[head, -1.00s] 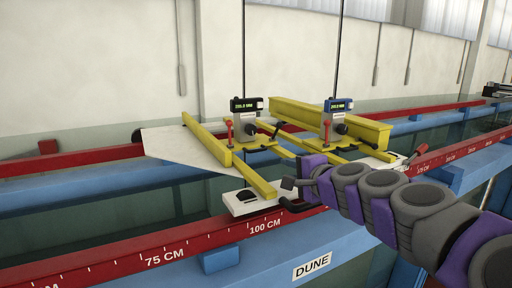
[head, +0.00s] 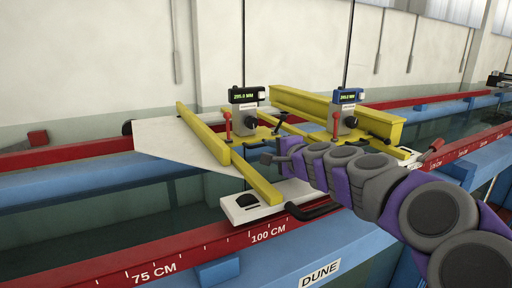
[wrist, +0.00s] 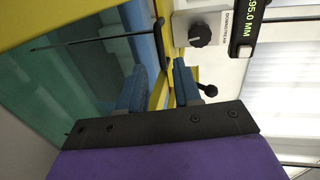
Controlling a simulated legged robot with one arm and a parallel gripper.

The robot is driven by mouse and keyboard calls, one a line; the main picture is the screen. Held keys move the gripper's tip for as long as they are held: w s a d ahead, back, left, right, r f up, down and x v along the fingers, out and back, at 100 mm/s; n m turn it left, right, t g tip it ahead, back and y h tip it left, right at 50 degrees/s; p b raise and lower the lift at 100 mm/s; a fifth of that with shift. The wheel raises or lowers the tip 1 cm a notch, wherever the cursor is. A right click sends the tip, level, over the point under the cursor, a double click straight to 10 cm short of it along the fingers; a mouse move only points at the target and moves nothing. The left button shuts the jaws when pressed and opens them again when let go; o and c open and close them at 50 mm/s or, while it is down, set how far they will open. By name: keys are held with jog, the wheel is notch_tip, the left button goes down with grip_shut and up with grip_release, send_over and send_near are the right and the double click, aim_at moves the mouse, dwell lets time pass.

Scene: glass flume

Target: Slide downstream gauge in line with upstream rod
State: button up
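The downstream gauge (head: 245,110) has a black-framed readout and stands left on the yellow carriage. Its grey body, knob and "DOWNSTREAM" label show at the top right of the wrist view (wrist: 203,30). The upstream gauge (head: 346,112), with a blue-framed readout, stands to the right. A thin dark rod rises from each; the downstream rod (head: 244,40) is left of the upstream rod (head: 349,45). A red lever (head: 227,124) stands beside the downstream gauge. My gripper (wrist: 163,80) is open, fingers apart, below and in front of that gauge. I see nothing clearly held.
Yellow beams (head: 230,150) span the flume, with a larger yellow beam (head: 300,102) behind the gauges. A white carriage foot (head: 250,205) rests on the red scaled rail (head: 200,258). A black handle (wrist: 207,90) lies beyond my right finger. A pale plate (head: 175,140) lies left.

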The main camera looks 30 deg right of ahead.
aim_at(261, 146)
jog(key=x, duration=0.8)
jog(key=shift+w+d, duration=0.2)
jog(key=shift+w, duration=0.05)
jog(key=shift+w+a, duration=0.35)
jog(key=shift+d+f, duration=0.2)
jog(key=shift+d, duration=1.1)
jog(key=shift+c, duration=0.2)
jog(key=shift+d, duration=0.1)
jog(key=shift+c, duration=0.7)
jog(key=shift+a, duration=0.75)
grip_shut()
